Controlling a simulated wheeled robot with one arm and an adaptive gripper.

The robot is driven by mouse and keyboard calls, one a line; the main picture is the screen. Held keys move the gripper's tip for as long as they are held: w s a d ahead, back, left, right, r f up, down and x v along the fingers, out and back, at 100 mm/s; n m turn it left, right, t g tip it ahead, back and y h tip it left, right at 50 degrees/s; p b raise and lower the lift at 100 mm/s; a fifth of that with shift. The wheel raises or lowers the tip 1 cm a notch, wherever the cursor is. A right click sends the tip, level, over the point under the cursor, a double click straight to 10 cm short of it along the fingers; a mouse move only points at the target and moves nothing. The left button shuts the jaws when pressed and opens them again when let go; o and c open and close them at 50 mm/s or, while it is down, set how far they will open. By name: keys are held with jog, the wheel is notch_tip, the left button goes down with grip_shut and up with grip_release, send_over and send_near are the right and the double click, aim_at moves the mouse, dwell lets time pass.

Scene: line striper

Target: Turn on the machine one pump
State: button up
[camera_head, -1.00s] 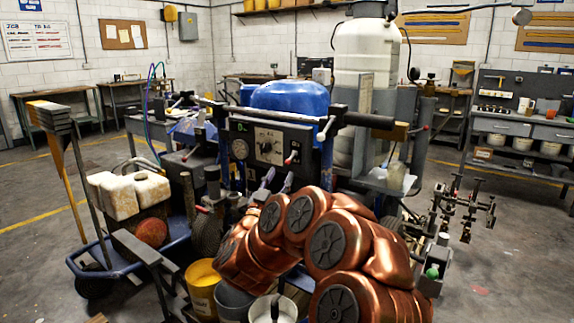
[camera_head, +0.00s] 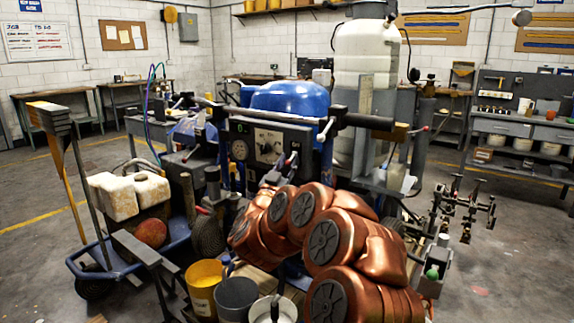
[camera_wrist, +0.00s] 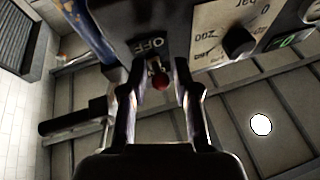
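The line striper machine stands in the middle of the head view, with a blue tank (camera_head: 289,99), a tall white tank (camera_head: 366,55) and a dark control panel (camera_head: 268,146) with a gauge. In the wrist view, a switch lever with a red tip (camera_wrist: 161,82) sticks out of the panel beside an OFF label (camera_wrist: 152,46). My gripper (camera_wrist: 160,75) is open, with one finger on each side of this lever. Gaps seem to show between fingers and lever; I cannot tell about contact. In the head view my gripper (camera_head: 283,170) is small and partly hidden in front of the panel.
Yellow (camera_head: 203,290) and grey (camera_head: 236,299) buckets stand low in front of the machine. A cart with a pale jug (camera_head: 112,194) is at left. A dark horizontal bar (camera_head: 367,121) crosses the machine's right side. Open floor lies to the left and right.

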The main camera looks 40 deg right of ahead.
aim_at(292, 154)
grip_shut()
jog(key=shift+r+p, duration=0.1)
jog(key=shift+p, duration=0.2)
jog(key=r+g+y+p, duration=0.1)
jog(key=p, duration=0.2)
jog(key=shift+a+p, duration=0.15)
jog(key=shift+p, duration=0.25)
jog(key=r+m+g+y+p, duration=0.1)
jog(key=p, duration=0.4)
jog(key=shift+s+r+y, duration=0.1)
jog(key=shift+y, duration=0.3)
jog(key=g+y+p, duration=0.1)
jog(key=y+p, duration=0.1)
jog(key=p, duration=0.4)
jog(key=r+g+y+p, duration=0.1)
jog(key=y+p, duration=0.1)
jog(key=p, duration=0.5)
jog(key=shift+r+m, duration=0.2)
jog(key=shift+m, duration=0.2)
jog(key=y+p, duration=0.1)
jog(key=p, duration=0.2)
jog(key=shift+g, duration=0.4)
jog(key=shift+p, duration=0.55)
jog(key=shift+d+f+y+p, duration=0.1)
jog(key=shift+d+y+p, duration=0.15)
jog(key=shift+p, duration=0.35)
